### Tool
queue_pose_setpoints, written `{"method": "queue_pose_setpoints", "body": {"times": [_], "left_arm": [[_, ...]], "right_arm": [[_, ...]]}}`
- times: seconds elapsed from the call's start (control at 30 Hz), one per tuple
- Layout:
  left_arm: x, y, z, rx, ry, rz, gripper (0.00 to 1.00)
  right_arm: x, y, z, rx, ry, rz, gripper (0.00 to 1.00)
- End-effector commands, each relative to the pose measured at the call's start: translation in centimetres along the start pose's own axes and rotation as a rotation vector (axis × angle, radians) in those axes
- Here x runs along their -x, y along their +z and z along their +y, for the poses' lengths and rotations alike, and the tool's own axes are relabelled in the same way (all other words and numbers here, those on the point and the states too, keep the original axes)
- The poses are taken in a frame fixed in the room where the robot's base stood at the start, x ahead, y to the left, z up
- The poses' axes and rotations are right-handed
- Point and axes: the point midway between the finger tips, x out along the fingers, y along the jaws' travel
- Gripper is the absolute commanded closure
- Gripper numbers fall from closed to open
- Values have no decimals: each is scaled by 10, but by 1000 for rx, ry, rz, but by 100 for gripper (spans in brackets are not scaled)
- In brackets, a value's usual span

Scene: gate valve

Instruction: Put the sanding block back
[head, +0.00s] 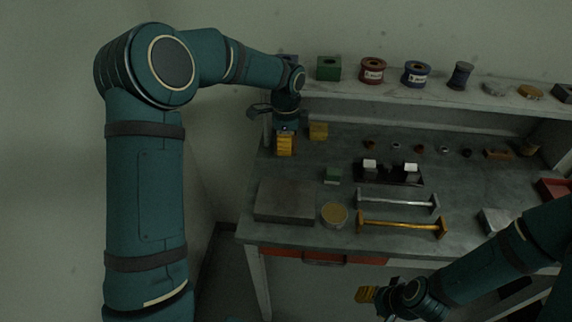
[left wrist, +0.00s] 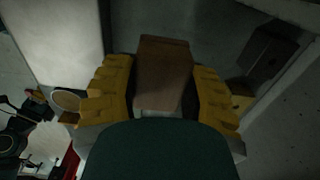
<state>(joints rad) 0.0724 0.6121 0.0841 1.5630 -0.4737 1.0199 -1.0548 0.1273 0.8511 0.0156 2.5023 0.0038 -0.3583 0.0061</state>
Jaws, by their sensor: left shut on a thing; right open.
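The sanding block appears as a brown block (left wrist: 163,75) in the left wrist view. It sits between the yellow fingers of my left gripper (left wrist: 162,95), which is shut on it. In the head view my left gripper (head: 285,146) is over the left back part of the workbench, fingers pointing down. The block is hidden there behind the fingers. I cannot tell whether the block touches the bench. My right gripper (head: 367,294) is open and empty, low in front of the bench.
A yellow block (head: 318,131) stands just right of my left gripper. A green block (head: 333,175), grey slab (head: 285,200), round tin (head: 335,214) and two bar handles (head: 400,226) lie on the workbench (head: 300,160). The shelf (head: 430,96) behind carries spools and a green box (head: 328,68).

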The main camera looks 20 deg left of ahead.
Motion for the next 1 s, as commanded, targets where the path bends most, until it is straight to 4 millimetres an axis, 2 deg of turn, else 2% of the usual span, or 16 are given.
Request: {"method": "queue_pose_setpoints", "body": {"times": [0.03, 0.27, 0.5, 0.97, 1.0], "left_arm": [[-11, 0, 0, 0, 3, -1, 94], [-33, 0, 0, 0, 0, 0, 94], [-69, 0, 1, 0, 1, 0, 94], [-77, 0, 0, 0, -1, 0, 94], [-77, 0, 0, 0, -1, 0, 38]], "right_arm": [[-3, 1, 1, 0, 0, -1, 53], [-5, 2, 2, 1, 0, -5, 53], [-11, 5, 4, 3, -1, -10, 53], [-13, 6, 5, 4, -1, -12, 53], [-12, 6, 5, 3, -1, -12, 53]]}}
